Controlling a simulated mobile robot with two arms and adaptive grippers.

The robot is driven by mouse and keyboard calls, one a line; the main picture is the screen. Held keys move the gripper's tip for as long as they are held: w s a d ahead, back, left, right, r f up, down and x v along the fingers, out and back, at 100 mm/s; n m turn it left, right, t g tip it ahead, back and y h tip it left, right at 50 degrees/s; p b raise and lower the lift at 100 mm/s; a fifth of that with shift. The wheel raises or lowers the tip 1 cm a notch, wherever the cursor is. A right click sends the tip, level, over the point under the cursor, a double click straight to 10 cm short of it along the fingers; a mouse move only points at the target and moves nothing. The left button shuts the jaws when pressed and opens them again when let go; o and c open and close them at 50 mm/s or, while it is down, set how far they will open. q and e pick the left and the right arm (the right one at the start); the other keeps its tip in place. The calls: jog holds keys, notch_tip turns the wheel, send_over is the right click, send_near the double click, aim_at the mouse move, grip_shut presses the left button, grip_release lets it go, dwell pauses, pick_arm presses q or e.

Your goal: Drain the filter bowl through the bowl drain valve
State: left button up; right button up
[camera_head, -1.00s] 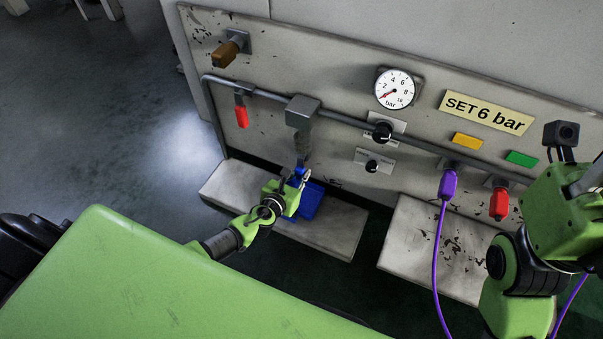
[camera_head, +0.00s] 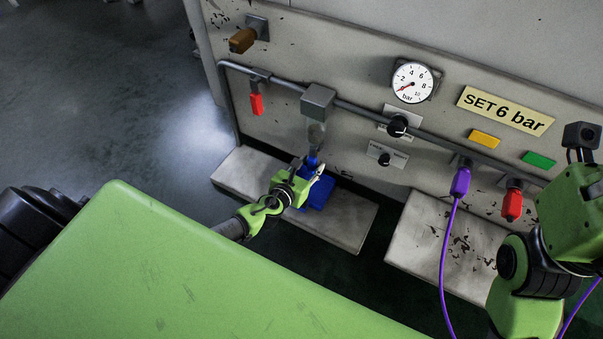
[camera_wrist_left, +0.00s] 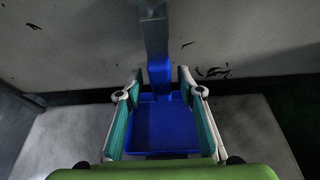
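The filter (camera_head: 318,100) hangs from the pipe on the panel, with its greyish bowl (camera_head: 315,134) below the square grey head. A blue drain valve (camera_head: 312,161) is at the bottom of the bowl; it also shows in the left wrist view (camera_wrist_left: 160,74). A blue tray (camera_head: 319,198) lies below it on the pale ledge and also shows in the left wrist view (camera_wrist_left: 162,126). My left gripper (camera_head: 317,173) is open just in front of the valve, its fingertips (camera_wrist_left: 160,84) on either side of the valve in the picture. Contact is not visible. My right gripper's fingers are out of view.
The gauge (camera_head: 412,83) reads low, beside a "SET 6 bar" sign (camera_head: 506,110). A black knob (camera_head: 397,126), red valve handles (camera_head: 256,104) (camera_head: 512,205) and a purple connector (camera_head: 460,182) with a hanging hose are along the pipe. My right arm stands at the right.

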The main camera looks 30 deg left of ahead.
pick_arm(q)
jog(key=v, duration=1.1)
dwell(0.3)
